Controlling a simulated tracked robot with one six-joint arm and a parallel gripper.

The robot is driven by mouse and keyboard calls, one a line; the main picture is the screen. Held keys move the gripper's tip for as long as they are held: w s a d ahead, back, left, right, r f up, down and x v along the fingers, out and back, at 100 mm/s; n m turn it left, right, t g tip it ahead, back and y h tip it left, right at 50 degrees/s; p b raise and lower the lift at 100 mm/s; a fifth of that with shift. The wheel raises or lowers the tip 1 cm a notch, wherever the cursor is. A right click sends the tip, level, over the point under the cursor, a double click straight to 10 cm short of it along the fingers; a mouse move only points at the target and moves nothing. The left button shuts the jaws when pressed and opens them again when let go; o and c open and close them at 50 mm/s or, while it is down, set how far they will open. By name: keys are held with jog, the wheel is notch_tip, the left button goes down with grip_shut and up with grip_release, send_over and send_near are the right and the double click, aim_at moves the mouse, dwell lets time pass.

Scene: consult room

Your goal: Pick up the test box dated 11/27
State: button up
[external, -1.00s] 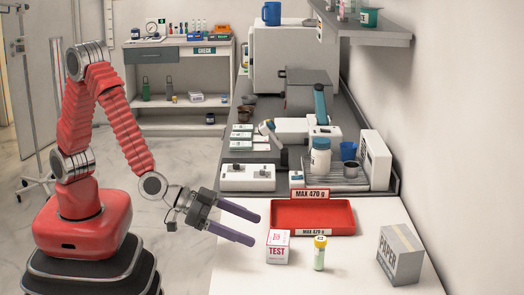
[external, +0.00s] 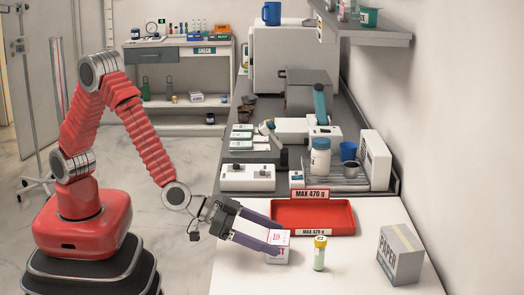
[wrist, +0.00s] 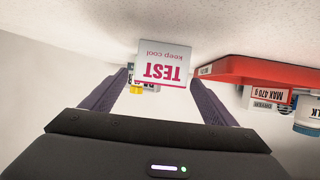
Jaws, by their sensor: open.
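The test box (external: 284,257) is a small white carton with pink TEST lettering, standing on the white counter in front of the red tray. It also shows in the wrist view (wrist: 165,58), where TEST and "keep cool" read upside down. I cannot read a date on it. My gripper (external: 281,241) is open, its two purple-grey fingers reaching the box and partly covering it in the external view. In the wrist view the box appears between the fingertips (wrist: 160,75). I cannot tell whether either finger touches it.
A yellow-capped vial (external: 320,255) stands close to the right of the box. The red tray (external: 300,232), marked MAX 470 g, lies just behind. A grey paper box (external: 400,256) stands farther right. The counter between vial and paper box is clear.

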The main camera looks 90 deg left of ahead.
aim_at(279, 237)
jog(key=shift+x, duration=1.4)
jog(key=c, duration=1.2)
jog(key=shift+o, duration=0.2)
jog(key=shift+r, duration=0.15)
notch_tip(279, 237, up, 10)
jog(key=shift+f, duration=0.1)
